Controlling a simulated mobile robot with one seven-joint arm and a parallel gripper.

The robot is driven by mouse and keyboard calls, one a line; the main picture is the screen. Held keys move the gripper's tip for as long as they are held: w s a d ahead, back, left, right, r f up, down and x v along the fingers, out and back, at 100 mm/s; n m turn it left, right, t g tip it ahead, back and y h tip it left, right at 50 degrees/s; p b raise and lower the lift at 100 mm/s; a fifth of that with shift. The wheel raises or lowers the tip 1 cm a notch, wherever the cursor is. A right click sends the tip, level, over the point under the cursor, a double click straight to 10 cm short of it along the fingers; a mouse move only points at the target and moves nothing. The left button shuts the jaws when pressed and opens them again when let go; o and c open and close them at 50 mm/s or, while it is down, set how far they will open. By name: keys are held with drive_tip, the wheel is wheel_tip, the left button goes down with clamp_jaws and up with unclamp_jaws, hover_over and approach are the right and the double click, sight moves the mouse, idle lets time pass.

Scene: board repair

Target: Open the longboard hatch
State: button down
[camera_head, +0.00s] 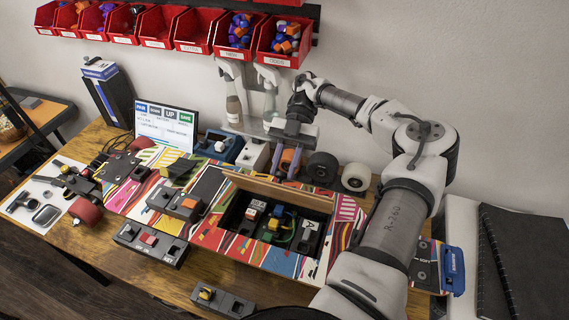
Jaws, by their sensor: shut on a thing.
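The longboard (262,262) lies across the bench with a colourful striped deck. Its hatch lid (290,195) stands tilted up at the far side of the opening, its wooden underside facing me. The compartment (236,212) below is uncovered. Inside it are dark modules, one marked "A" (308,235), and yellow and blue parts (275,222). My gripper (285,175) points down from behind the lid, its two purplish fingers at the lid's upper edge. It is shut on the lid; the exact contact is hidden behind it.
Dark wheels (322,168) and a pale wheel (355,177) stand right of my gripper. Switch modules lie on the deck and the bench front (150,244). A screen (166,126) stands at the back left. Red bins (285,60) hang on the wall above.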

drive_tip(key=c, duration=1.1)
unclamp_jaws()
